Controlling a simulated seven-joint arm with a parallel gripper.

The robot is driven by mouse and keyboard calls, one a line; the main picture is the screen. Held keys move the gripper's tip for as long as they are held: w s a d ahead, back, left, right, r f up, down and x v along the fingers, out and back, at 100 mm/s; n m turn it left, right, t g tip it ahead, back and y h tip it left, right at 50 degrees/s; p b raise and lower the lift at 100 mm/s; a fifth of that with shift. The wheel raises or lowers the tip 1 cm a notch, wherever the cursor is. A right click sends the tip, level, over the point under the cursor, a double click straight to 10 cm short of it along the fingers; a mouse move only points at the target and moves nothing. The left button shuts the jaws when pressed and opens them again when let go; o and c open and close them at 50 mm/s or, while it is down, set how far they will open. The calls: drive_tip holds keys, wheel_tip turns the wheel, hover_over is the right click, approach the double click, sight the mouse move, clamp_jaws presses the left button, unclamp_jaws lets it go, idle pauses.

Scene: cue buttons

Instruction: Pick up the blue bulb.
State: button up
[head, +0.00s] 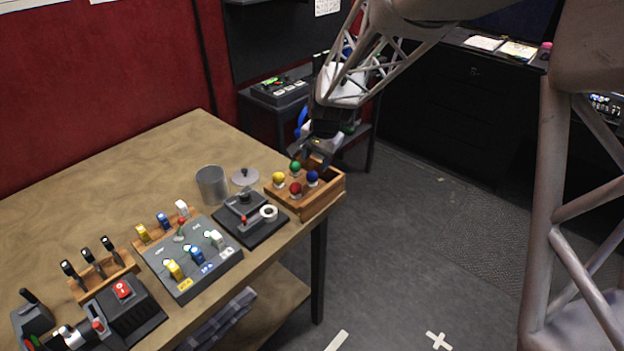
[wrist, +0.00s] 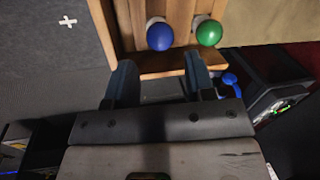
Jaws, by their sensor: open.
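The blue bulb (head: 312,178) sits in a wooden box (head: 322,204) at the right end of the table. Beside it in the box are a red bulb (head: 295,188), a yellow bulb (head: 278,178) and a green bulb (head: 295,167). In the wrist view the blue bulb (wrist: 159,35) is beyond my fingertips, left of the green bulb (wrist: 209,32). My gripper (head: 318,158) is over the back part of the box. In the wrist view my gripper (wrist: 160,75) is open with no object between its fingers. The bulb is apart from the fingers.
A black device with a white ring (head: 268,212), a grey cup (head: 211,185) and a lid (head: 245,177) stand left of the box. A button panel (head: 190,262) and levers (head: 95,265) are further left. The floor right of the table is clear.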

sight(313, 172)
drive_tip(key=shift+w+a+f, duration=0.1)
drive_tip(key=shift+a+f, duration=0.1)
drive_tip(key=shift+f, duration=0.8)
drive_tip(key=shift+f, duration=0.15)
drive_tip(key=shift+w+a+f, duration=0.15)
drive_tip(key=shift+a+f, duration=0.05)
drive_tip(key=shift+f, duration=1)
drive_tip(key=shift+w+a+f, duration=0.15)
drive_tip(key=shift+f, duration=1.05)
drive_tip(key=c, duration=0.7)
drive_tip(key=shift+r, duration=0.1)
drive_tip(key=shift+r, duration=4.95)
drive_tip(key=shift+a, duration=0.15)
